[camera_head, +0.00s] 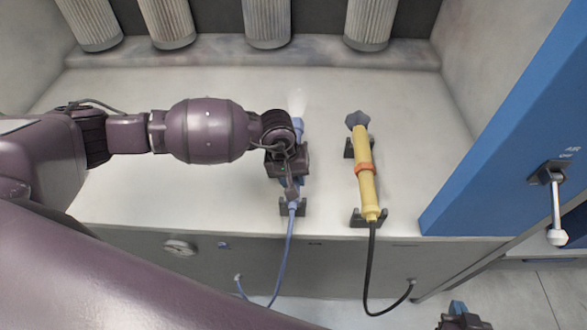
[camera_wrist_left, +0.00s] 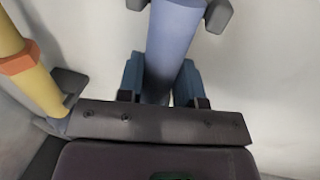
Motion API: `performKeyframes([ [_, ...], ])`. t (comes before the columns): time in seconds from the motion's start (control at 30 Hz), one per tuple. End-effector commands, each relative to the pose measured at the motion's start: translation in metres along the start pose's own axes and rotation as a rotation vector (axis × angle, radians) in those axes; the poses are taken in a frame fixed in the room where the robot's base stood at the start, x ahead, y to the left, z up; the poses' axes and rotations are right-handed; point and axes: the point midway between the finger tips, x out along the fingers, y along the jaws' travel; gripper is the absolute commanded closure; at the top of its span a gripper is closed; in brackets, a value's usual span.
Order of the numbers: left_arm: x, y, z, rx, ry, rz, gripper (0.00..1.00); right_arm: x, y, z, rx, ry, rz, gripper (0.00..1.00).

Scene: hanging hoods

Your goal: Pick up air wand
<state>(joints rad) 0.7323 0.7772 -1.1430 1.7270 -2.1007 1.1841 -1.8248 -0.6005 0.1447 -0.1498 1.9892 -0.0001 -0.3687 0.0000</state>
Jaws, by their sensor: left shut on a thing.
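The blue air wand (camera_head: 298,126) lies lengthwise on the pale hood floor, its lower end at a dark cradle (camera_head: 293,208). A faint whitish cone shows at its far tip. My left gripper (camera_head: 289,168) is over the middle of the wand and shut on it. In the left wrist view the wand (camera_wrist_left: 172,45) runs between the two blue fingers (camera_wrist_left: 158,85), close to dark cradle prongs (camera_wrist_left: 217,15). My arm hides the wand's middle in the head view. My right gripper (camera_head: 460,314) is only partly visible at the bottom edge; its opening is unclear.
A yellow wand (camera_head: 366,180) with an orange ring rests in cradles to the right. A blue hose (camera_head: 284,255) and a black hose (camera_head: 371,265) hang over the front edge. A blue panel (camera_head: 510,130) with a lever (camera_head: 556,205) stands right. Grey ribbed cylinders (camera_head: 267,22) line the back.

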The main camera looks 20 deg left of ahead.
Motion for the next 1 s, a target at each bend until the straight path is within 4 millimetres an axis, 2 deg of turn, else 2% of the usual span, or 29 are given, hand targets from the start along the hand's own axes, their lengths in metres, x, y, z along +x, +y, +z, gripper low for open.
performKeyframes([
  [0.17,-0.022,0.005,-0.002,0.001,0.004,0.002,0.95,0.002,-0.001,-0.005,-0.001,0.011,-0.001,1.0],
  [0.27,-0.043,0.009,-0.002,0.002,0.005,0.002,0.95,0.003,-0.001,-0.005,0.0,0.012,-0.001,1.0],
  [0.5,-0.105,0.021,-0.002,0.003,0.006,0.002,0.95,0.003,-0.002,-0.001,0.003,0.007,-0.001,1.0],
  [0.7,-0.15,0.03,-0.001,0.002,0.005,0.001,0.95,0.002,-0.002,0.009,0.004,-0.007,0.001,1.0],
  [0.8,-0.167,0.033,-0.001,0.002,0.005,0.001,0.95,0.001,-0.002,0.013,0.005,-0.014,0.001,1.0],
  [1.0,-0.188,0.038,-0.001,0.001,0.002,0.001,0.95,0.002,-0.002,0.015,0.005,-0.016,0.001,1.0],
])
